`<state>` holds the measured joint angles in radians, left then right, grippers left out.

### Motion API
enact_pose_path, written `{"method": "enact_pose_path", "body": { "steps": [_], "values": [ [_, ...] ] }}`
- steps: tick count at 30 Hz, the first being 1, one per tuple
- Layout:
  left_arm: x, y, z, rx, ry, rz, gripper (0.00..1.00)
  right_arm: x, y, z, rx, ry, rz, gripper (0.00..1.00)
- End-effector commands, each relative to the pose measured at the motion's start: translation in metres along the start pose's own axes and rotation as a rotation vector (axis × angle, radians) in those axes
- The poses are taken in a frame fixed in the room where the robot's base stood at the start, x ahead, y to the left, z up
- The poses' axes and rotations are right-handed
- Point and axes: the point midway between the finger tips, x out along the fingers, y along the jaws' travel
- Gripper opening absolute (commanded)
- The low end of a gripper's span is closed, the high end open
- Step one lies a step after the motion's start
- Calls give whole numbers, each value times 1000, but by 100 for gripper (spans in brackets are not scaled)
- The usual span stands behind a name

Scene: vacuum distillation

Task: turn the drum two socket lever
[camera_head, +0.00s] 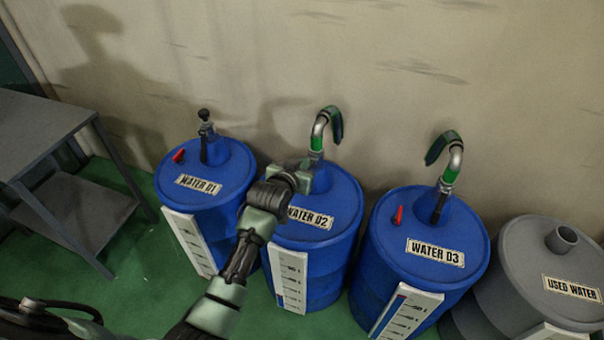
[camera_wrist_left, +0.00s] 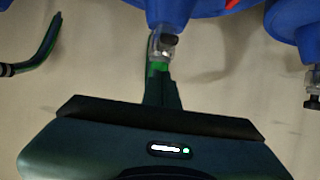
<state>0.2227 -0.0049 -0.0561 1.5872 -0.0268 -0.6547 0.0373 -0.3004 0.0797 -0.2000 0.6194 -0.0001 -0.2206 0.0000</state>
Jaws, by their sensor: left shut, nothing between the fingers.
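Drum two is the blue barrel labelled WATER D2 (camera_head: 318,247), in the middle of the row in the head view. A silver curved pipe with a green band and dark hose end (camera_head: 319,132) rises from its top. The same pipe shows upside down in the left wrist view (camera_wrist_left: 160,62). My left gripper (camera_head: 304,174) is over the top of drum two, in front of the pipe's base, shut with nothing held. Whether the gripper touches anything there is unclear.
A grey USED WATER drum (camera_head: 525,250) is far right. A grey table (camera_head: 50,125) is left.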

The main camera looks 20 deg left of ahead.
Motion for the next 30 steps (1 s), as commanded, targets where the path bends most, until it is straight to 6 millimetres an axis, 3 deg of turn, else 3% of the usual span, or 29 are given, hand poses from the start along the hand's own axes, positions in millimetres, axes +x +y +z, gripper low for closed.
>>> {"method": "enact_pose_path", "body": {
  "steps": [1,6,30],
  "values": [
    [1,0,11,0,-6,0,0,1,0,-2,0,3,0,36],
    [5,0,25,0,-4,0,0,1,0,-2,0,4,1,36],
    [12,0,38,0,-4,-1,0,1,0,-2,0,3,1,36]
  ]
}}
